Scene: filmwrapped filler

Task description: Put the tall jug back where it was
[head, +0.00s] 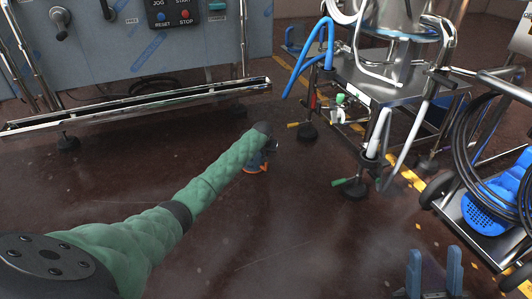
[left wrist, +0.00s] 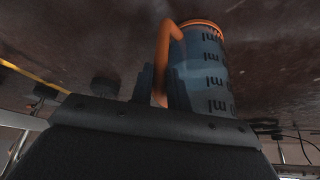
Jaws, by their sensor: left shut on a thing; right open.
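The tall jug is blue with dark printed marks and an orange handle and end ring. It fills the upper middle of the left wrist view (left wrist: 205,75). In the head view only a bit of its orange (head: 256,168) shows, mostly hidden behind my left arm's end. My left gripper (left wrist: 158,88) is shut on the orange handle; in the head view it is at the tip of the green-sleeved arm (head: 266,148). Whether the jug touches the floor, I cannot tell. My right gripper (head: 435,274) is open and empty at the bottom right.
A steel machine with a control panel (head: 185,12) and a low rail (head: 140,108) stands at the back left. A cart with black cables (head: 490,150) is at the right edge. The middle floor (head: 310,215) is clear.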

